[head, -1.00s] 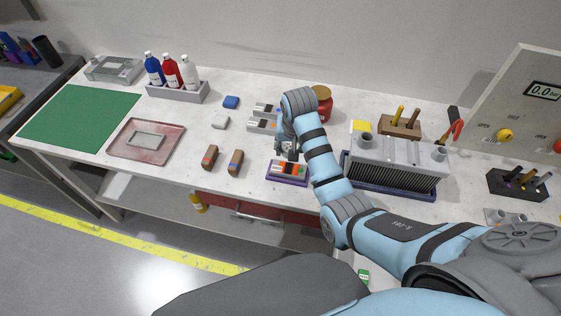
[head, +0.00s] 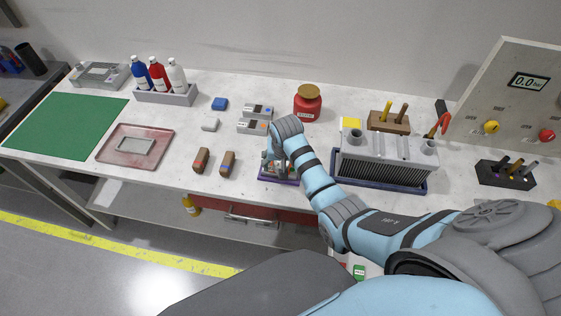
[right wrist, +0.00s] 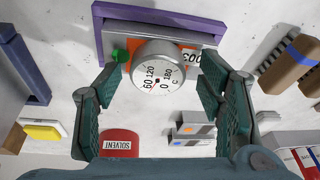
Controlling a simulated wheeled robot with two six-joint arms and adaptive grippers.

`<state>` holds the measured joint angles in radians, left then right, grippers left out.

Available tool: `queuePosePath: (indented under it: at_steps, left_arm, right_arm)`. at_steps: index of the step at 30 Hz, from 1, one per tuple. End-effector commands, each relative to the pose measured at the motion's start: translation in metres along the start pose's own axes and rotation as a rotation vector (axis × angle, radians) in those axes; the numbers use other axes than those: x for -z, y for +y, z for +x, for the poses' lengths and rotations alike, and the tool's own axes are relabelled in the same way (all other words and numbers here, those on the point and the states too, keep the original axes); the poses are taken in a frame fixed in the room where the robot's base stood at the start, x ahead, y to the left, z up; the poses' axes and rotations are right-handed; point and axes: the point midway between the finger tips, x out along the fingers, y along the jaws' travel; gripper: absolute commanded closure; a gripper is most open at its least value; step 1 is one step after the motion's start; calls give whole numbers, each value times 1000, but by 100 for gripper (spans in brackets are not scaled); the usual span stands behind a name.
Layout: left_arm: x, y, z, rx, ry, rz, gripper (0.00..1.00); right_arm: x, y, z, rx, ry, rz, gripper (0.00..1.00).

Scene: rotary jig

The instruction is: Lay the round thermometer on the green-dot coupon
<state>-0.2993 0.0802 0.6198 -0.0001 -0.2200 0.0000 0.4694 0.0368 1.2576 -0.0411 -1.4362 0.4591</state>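The round thermometer (right wrist: 157,72) is a silver dial with a white face, centred between the fingers of my right gripper (right wrist: 160,82) in the right wrist view. The fingers are spread, with a small gap seen on both sides of the dial. The dial overlaps a grey and orange coupon with a green dot (right wrist: 120,55) at its left edge. The coupon lies in a purple tray (right wrist: 165,18). I cannot tell whether the dial rests on the coupon. In the head view my right gripper (head: 272,158) largely hides the tray (head: 276,181). My left gripper is out of view.
Two brown blocks (head: 201,160) lie left of the tray. Grey devices (head: 255,118) and a red solvent jar (head: 307,103) stand behind. A finned grey block (head: 388,158) stands close to the right of my arm. The bench between the blocks and red-framed tray (head: 108,154) is clear.

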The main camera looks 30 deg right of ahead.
Motion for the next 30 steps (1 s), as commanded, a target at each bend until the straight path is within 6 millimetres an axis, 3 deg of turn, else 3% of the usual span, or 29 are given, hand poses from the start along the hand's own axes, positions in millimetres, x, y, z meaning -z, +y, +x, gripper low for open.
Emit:
queuePosePath:
  at_steps: [6,10,18,21,30]
  left_arm:
    - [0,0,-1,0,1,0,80]
    - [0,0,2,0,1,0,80]
    - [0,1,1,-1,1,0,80]
    - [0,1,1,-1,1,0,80]
    - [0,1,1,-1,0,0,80]
  right_arm:
    - [1,0,-3,0,0,0,38]
    - [1,-1,-18,2,3,0,38]
    - [2,-1,-92,3,5,1,38]
    - [1,-1,-112,1,3,0,38]
    - [0,0,-123,0,-1,0,38]
